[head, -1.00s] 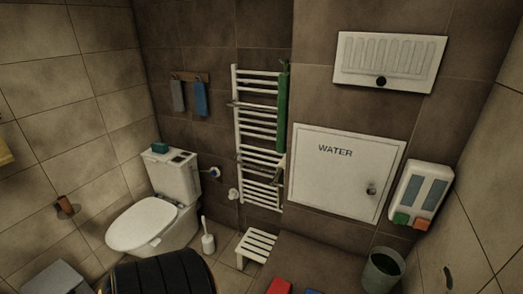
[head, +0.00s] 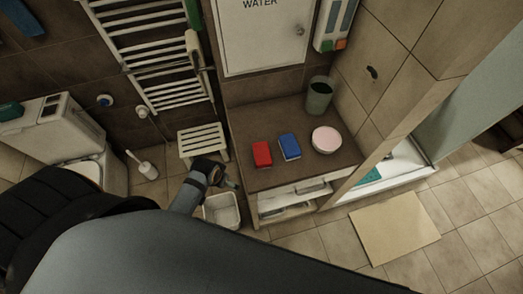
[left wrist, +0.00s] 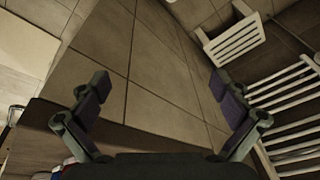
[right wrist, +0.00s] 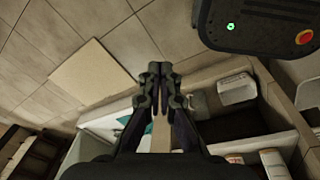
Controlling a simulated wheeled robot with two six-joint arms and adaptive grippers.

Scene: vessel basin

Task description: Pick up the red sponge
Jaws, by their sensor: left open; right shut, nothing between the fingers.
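The red sponge (head: 262,154) lies flat on the brown counter (head: 268,182), near its left edge, in the head view. The blue sponge (head: 289,146) lies just right of it, with a small gap. My left gripper (head: 231,184) is left of the counter and the red sponge, apart from the sponge. In the left wrist view its fingers (left wrist: 165,88) are spread, with nothing between them. Bits of red and blue show low at the left there, mostly cut off. My right gripper (right wrist: 158,74) is shut and empty over the floor area; it does not show in the head view.
A pink-white round item (head: 326,139) and a dark bin (head: 319,97) stand on the counter. A white stool (head: 203,143) and a white basket (head: 221,211) stand left of it, near my left gripper. A beige mat (head: 395,228) lies on open floor at right.

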